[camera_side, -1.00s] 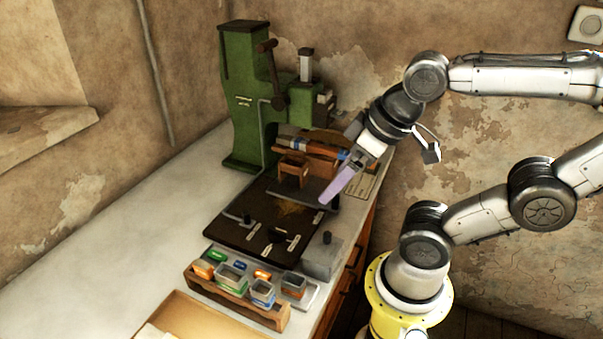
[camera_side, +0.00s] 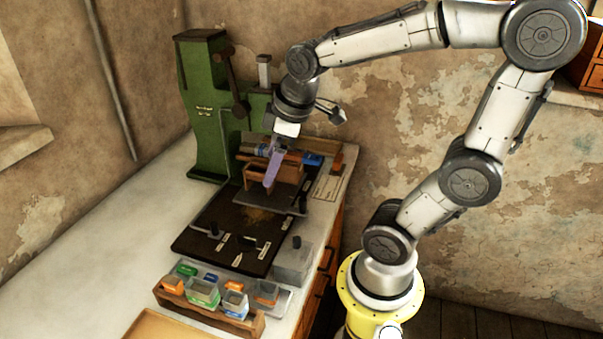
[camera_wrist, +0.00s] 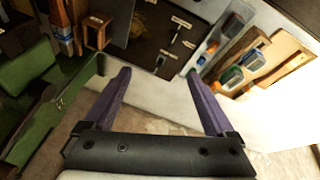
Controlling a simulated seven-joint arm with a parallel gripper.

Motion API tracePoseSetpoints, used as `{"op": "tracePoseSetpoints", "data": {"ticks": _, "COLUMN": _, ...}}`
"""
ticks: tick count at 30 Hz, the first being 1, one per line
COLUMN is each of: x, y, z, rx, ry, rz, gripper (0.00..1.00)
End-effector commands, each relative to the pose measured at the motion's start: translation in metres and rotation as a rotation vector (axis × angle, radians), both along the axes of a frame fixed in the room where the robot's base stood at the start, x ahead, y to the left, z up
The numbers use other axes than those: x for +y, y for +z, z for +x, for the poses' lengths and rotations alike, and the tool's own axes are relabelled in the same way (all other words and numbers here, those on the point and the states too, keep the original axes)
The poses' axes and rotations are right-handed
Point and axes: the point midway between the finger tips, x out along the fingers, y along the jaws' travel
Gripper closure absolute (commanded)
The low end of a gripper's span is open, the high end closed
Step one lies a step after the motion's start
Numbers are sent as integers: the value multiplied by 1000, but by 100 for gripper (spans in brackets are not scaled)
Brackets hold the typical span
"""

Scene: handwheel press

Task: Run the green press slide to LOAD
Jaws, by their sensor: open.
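The green press (camera_side: 208,115) stands at the back left of the bench, with a dark lever (camera_side: 235,85) on its side. It also shows, partly cut off, at the left of the wrist view (camera_wrist: 35,130). A dark board (camera_side: 225,232) with small pale labels and black pegs lies in front of it; the labels are too small to read. I cannot tell which part is the slide or where LOAD is marked. My gripper (camera_side: 270,185), with purple fingers, is open and empty over the board's far end, by a brown wooden block. The wrist view shows the two fingers (camera_wrist: 160,75) apart.
A wooden rack of coloured boxes (camera_side: 212,310) stands at the bench's near end, beside a grey block (camera_side: 292,265). A wooden tray (camera_side: 180,328) lies in front. Bare bench top (camera_side: 95,265) is free at the left.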

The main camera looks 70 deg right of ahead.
Motion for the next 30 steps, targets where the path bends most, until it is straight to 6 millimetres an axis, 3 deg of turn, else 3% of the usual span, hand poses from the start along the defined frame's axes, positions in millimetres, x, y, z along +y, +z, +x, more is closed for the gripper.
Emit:
{"op": "tracePoseSetpoints", "data": {"ticks": 5, "x": -72, "y": -56, "z": 18, "rx": 181, "ry": -88, "rz": 23, "gripper": 10}}
{"op": "tracePoseSetpoints", "data": {"ticks": 10, "x": -122, "y": -106, "z": 1, "rx": 305, "ry": -229, "rz": 101, "gripper": 10}}
{"op": "tracePoseSetpoints", "data": {"ticks": 15, "x": -136, "y": -123, "z": -16, "rx": 348, "ry": -298, "rz": 141, "gripper": 10}}
{"op": "tracePoseSetpoints", "data": {"ticks": 20, "x": -136, "y": -138, "z": -18, "rx": 351, "ry": -304, "rz": 145, "gripper": 10}}
{"op": "tracePoseSetpoints", "data": {"ticks": 30, "x": -136, "y": -201, "z": -18, "rx": 350, "ry": -303, "rz": 144, "gripper": 10}}
